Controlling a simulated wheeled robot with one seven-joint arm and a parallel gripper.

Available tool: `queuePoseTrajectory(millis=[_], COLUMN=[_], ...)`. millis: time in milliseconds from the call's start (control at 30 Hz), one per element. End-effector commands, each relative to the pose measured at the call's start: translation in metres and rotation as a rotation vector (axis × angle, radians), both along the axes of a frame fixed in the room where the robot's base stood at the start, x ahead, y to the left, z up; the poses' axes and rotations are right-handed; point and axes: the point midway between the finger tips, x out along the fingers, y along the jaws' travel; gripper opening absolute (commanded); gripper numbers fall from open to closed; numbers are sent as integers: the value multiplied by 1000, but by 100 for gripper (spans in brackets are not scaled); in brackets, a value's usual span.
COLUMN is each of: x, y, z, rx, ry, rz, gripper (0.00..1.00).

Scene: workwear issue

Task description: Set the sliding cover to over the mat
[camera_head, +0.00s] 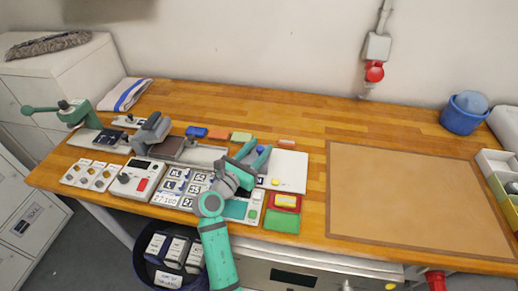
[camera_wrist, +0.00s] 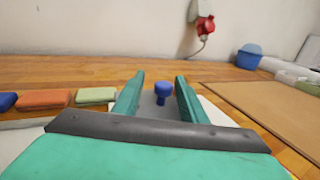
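A flat white plate (camera_head: 288,168), which looks like the sliding cover, lies on the bench left of the mat; it also shows in the wrist view (camera_wrist: 218,112). A blue knob (camera_wrist: 162,90) stands up over it in the wrist view. The brown mat (camera_head: 410,195) with a darker border lies flat on the right half of the bench, and its edge shows in the wrist view (camera_wrist: 275,105). My gripper (camera_head: 256,156) is open over the plate's left part. In the wrist view its green fingers (camera_wrist: 157,82) stand either side of the knob, with gaps visible. The knob's base is partly hidden.
Control boxes (camera_head: 140,179) and a labelled panel (camera_head: 182,187) stand left of my gripper. Blue, orange and green blocks (camera_head: 241,137) lie behind it. A red tray (camera_head: 285,201) sits in front of the plate. A blue tub (camera_head: 461,115) stands beyond the mat, whose surface is clear.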

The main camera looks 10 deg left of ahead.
Motion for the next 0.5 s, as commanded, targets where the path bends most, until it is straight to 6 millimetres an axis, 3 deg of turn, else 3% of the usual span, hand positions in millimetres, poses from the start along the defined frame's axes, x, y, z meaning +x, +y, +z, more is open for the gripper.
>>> queuePoseTrajectory(millis=[267, 500], x=[-9, -47], y=[3, 18], z=[0, 0], rx=[-1, 0], ry=[0, 0], rz=[1, 4], gripper=[39, 39])
